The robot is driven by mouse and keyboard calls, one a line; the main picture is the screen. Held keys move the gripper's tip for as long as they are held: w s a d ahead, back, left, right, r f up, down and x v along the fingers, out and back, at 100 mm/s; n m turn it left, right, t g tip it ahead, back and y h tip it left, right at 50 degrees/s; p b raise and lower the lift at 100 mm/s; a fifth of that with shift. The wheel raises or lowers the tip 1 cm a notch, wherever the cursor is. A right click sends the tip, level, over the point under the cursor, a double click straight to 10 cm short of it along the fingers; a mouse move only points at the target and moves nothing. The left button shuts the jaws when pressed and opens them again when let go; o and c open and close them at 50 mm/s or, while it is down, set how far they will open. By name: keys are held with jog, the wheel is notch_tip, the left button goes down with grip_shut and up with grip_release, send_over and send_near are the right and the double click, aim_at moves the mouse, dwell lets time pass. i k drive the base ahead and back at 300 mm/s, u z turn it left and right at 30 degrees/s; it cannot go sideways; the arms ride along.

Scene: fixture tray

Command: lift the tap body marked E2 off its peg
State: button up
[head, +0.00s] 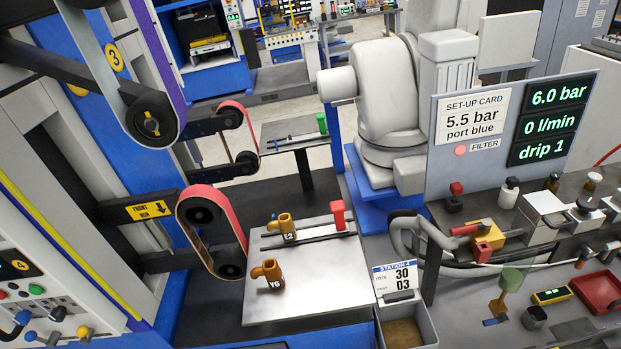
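The tap body marked E2 (287,229) is a brass-coloured piece. It stands upright at the back of the pale metal fixture tray (330,285), at the left part of a dark slotted rail (318,236). Its peg is hidden from this view. A second brass tap body marked Y6 (270,276) stands nearer the front left of the tray, apart from E2. My gripper is not visible in the head view.
A red block (338,215) stands at the rail's right end. Red-orange belt rollers (213,232) stand close left of the tray. A Station 4 card (397,279) and bin (405,325) are at its right. The tray's front right is bare.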

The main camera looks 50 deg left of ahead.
aim_at(285, 223)
jog(key=u, duration=0.55)
jog(key=i, duration=1)
jog(key=u, duration=0.85)
jog(key=i, duration=0.35)
jog(key=u, duration=0.2)
jog(key=k, duration=0.9)
jog(key=u, duration=0.2)
jog(key=i, duration=0.9)
jog(key=z, duration=0.15)
